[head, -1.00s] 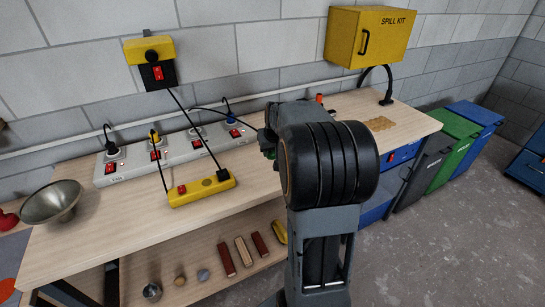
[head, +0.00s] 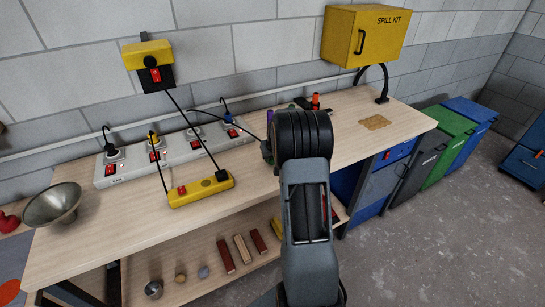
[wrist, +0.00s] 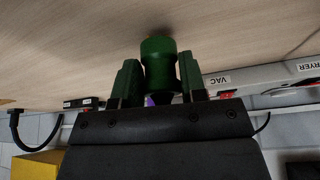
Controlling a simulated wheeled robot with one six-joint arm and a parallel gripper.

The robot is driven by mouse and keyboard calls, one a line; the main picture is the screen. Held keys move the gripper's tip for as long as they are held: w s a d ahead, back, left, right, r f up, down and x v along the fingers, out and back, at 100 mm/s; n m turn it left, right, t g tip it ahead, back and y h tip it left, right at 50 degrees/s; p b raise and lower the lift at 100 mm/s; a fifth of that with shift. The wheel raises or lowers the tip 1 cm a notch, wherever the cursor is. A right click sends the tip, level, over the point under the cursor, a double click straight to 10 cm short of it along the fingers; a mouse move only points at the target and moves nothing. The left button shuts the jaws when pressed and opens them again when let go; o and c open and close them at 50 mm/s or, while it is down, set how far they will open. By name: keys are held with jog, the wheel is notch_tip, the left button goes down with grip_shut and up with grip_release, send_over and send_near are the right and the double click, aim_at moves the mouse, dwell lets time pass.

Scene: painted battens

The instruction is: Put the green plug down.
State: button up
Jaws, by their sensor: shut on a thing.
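The green plug (wrist: 158,62) shows in the wrist view between the two fingers of my gripper (wrist: 160,80), which is shut on it. Its far end is close to the pale wooden bench top (wrist: 70,50), with a soft shadow around it. I cannot tell whether it touches the wood. In the head view my own arm hides most of the gripper and plug; only a bit of green shows at its left edge.
A white power strip (head: 175,150) with several plugs and red switches lies left of my arm. A yellow socket block (head: 202,190) lies in front of it.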

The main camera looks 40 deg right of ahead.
jog(key=shift+f, duration=0.25)
jog(key=shift+f+b, duration=0.55)
jog(key=shift+b, duration=0.05)
jog(key=shift+f, duration=0.1)
jog(key=o, duration=1)
